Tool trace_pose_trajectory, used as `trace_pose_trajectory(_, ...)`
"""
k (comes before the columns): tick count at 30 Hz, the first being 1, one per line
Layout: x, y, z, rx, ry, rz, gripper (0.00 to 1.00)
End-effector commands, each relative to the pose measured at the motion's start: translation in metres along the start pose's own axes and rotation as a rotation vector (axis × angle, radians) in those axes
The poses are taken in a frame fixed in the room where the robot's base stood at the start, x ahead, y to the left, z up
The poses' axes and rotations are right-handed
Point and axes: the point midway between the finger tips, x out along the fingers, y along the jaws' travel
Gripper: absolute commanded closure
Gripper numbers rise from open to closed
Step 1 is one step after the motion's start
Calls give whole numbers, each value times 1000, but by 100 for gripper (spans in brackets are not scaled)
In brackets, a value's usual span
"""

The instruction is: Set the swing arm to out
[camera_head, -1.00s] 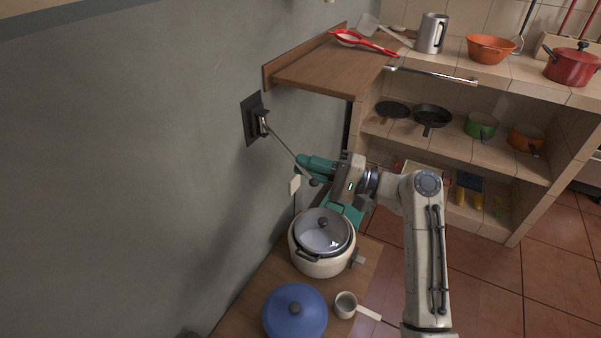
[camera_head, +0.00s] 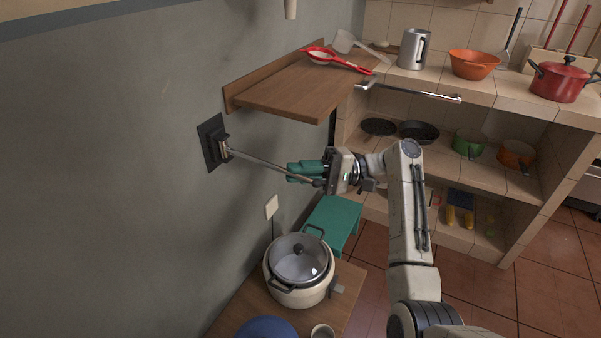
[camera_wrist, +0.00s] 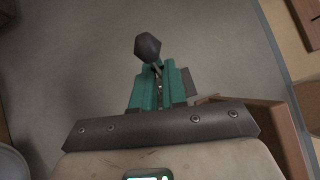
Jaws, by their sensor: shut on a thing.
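The swing arm (camera_head: 262,161) is a thin metal rod on a dark wall plate (camera_head: 212,143). In the head view it sticks out from the grey wall, slanting slightly down to the right. My gripper (camera_head: 298,172), with green fingers, is shut on the rod near its outer end. In the wrist view my gripper (camera_wrist: 160,88) has the rod between its green fingers, and a dark faceted knob (camera_wrist: 147,46) shows just beyond the fingertips. The rest of the rod is mostly hidden in that view.
A wooden wall shelf (camera_head: 292,90) is above and behind the rod. A white cooker with a glass lid (camera_head: 300,258) stands below on a wooden surface, near a teal stool (camera_head: 335,217). A tiled counter (camera_head: 480,92) with pots is at the right.

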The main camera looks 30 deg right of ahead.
Motion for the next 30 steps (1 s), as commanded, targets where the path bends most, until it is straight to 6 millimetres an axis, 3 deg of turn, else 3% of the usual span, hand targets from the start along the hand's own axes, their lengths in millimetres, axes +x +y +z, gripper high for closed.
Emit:
trace_pose_trajectory(15, 1, 2, 1, 4, -25, 6, 100)
trace_pose_trajectory(16, 1, 2, 1, 4, -25, 6, 86)
trace_pose_trajectory(23, 1, 1, 1, 3, -23, 5, 64)
trace_pose_trajectory(30, 0, 0, 1, 2, -22, 4, 62)
